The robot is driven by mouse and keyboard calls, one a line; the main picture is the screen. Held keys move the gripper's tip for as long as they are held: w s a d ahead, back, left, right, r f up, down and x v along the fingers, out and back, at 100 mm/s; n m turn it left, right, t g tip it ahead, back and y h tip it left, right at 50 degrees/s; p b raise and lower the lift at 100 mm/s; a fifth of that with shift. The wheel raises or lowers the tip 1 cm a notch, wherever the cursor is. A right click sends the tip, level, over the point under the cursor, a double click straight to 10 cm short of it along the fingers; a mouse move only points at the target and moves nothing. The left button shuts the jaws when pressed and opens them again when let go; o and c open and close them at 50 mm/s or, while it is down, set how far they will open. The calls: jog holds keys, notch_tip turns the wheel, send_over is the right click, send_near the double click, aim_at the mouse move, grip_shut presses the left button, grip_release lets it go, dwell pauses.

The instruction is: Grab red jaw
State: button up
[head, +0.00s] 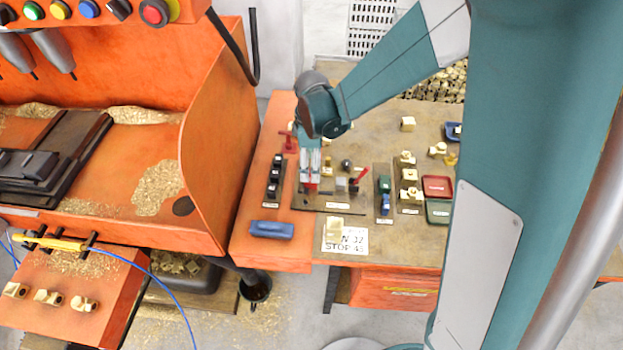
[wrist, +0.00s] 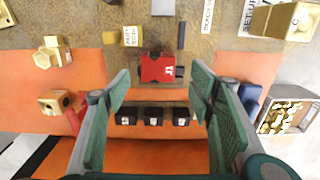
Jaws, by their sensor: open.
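The red jaw (wrist: 158,68) is a small red block with a dark mark on its face. In the wrist view it lies on a brown surface just beyond my gripper (wrist: 161,84), between the two green-padded fingers. The fingers are open, with clear space on both sides of the jaw. In the head view my gripper (head: 311,168) points down over the bench, and only a bit of the red jaw (head: 311,187) shows below the fingertips. I cannot tell the height of the fingertips above the jaw.
Several black jaws (wrist: 153,116) stand in a row close by, also seen in the head view (head: 276,178). A red-handled piece (head: 358,180) stands right of my gripper. A dark blue object (head: 271,229) lies near the bench's front. Brass parts (head: 409,174) sit further right.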

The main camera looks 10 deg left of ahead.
jog(key=shift+w+f, duration=0.15)
jog(key=shift+f, duration=2.45)
jog(key=shift+c, duration=0.4)
jog(key=c, duration=1.1)
